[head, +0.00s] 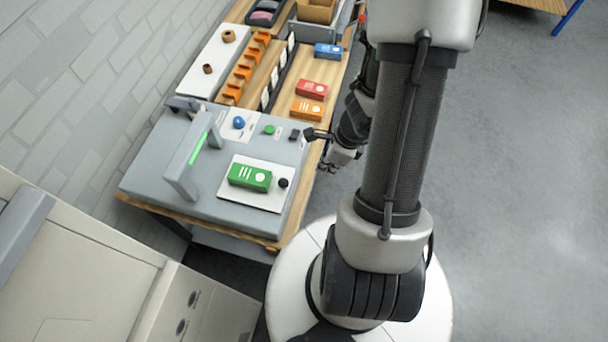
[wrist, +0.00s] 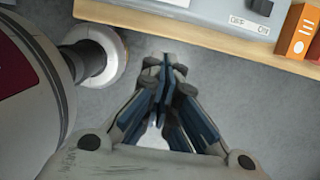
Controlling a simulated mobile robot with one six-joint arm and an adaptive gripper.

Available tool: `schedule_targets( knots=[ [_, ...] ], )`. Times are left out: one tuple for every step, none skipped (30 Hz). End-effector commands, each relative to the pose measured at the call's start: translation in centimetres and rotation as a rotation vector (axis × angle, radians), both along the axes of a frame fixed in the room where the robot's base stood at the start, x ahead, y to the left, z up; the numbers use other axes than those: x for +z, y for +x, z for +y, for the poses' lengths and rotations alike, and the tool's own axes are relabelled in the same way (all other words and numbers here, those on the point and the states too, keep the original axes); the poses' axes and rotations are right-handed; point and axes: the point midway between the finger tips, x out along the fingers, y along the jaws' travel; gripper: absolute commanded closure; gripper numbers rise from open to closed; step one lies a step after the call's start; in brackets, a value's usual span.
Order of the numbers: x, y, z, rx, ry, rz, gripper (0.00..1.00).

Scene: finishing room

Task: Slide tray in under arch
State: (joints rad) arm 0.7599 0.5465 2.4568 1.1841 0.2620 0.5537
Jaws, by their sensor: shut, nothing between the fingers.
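The tray (head: 222,190) is a flat white plate on the grey machine top. It carries a green box (head: 249,177) and has a round black knob (head: 283,183) at its right end. The arch (head: 192,158) is a grey frame with a lit green strip, standing left of the tray. The tray lies outside the arch, to its right. My gripper (head: 328,166) is off the right edge of the bench, apart from the tray. In the wrist view my gripper (wrist: 166,62) is shut and empty above the floor, its fingertips together.
A blue button (head: 239,122), a green button (head: 269,130) and a black switch (head: 295,134) sit behind the tray. Orange (head: 307,110), red (head: 311,89) and blue (head: 328,51) boxes stand farther back. The machine top between tray and arch looks clear.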

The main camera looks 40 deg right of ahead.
Motion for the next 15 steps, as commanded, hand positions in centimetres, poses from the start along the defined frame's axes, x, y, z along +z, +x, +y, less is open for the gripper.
schedule_targets(
  knots=[
    [-0.7, 0.1, 0.1, 0.001, 0.001, 0.0, 1.0],
    [-1.0, 0.1, 0.1, 0.001, 0.001, 0.001, 1.0],
    [-1.6, 0.2, 0.2, 0.0, 0.002, 0.001, 1.0],
    [-2.1, 0.3, 0.3, 0.002, 0.001, 0.002, 1.0],
    [-2.6, 0.4, 0.4, 0.003, 0.001, 0.002, 1.0],
    [-3.3, 0.5, 0.5, 0.003, 0.001, 0.002, 1.0],
    [-3.9, 0.6, 0.6, 0.003, 0.001, 0.002, 1.0],
    [-4.5, 0.7, 0.6, 0.001, 0.001, 0.002, 1.0],
    [-5.3, 0.9, 0.8, 0.002, 0.001, 0.002, 1.0],
    [-5.8, 1.0, 0.9, 0.003, 0.001, 0.002, 1.0],
    [-6.4, 1.1, 1.0, 0.002, 0.001, 0.002, 1.0],
    [-7.1, 1.2, 1.1, 0.003, 0.001, 0.002, 1.0],
    [-7.7, 1.3, 1.2, 0.003, 0.001, 0.002, 1.0],
    [-8.2, 1.4, 1.2, 0.002, 0.001, 0.002, 1.0],
    [-8.9, 1.6, 1.3, 0.002, 0.001, 0.002, 1.0]
  ],
)
